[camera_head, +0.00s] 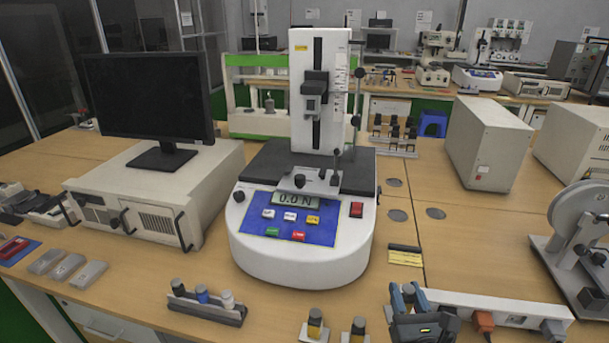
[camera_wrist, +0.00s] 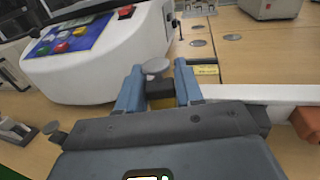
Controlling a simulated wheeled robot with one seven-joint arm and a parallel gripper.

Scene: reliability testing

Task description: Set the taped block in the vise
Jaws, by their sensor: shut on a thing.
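My gripper (camera_head: 409,293) is at the front right, to the right of the tester's base. In the wrist view its blue fingers (camera_wrist: 158,92) are shut on a taped block (camera_wrist: 160,104), dark and yellow with a round grey top; the fingers hide much of it. Two similar pieces with yellow bands, one at left (camera_head: 315,323) and one at right (camera_head: 357,330), stand at the front edge of the table. The vise (camera_head: 308,183), a small metal clamp with dark knobs, sits on the tester's dark plate, apart from my gripper. I cannot tell its jaw opening.
The white force tester (camera_head: 300,262) stands mid-table with a tall column. A rack of small bottles (camera_head: 206,307) lies in front. A power strip (camera_head: 492,308) is right of my gripper. A yellow-black card (camera_head: 405,256) lies behind it. A monitor (camera_head: 152,98) stands at left.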

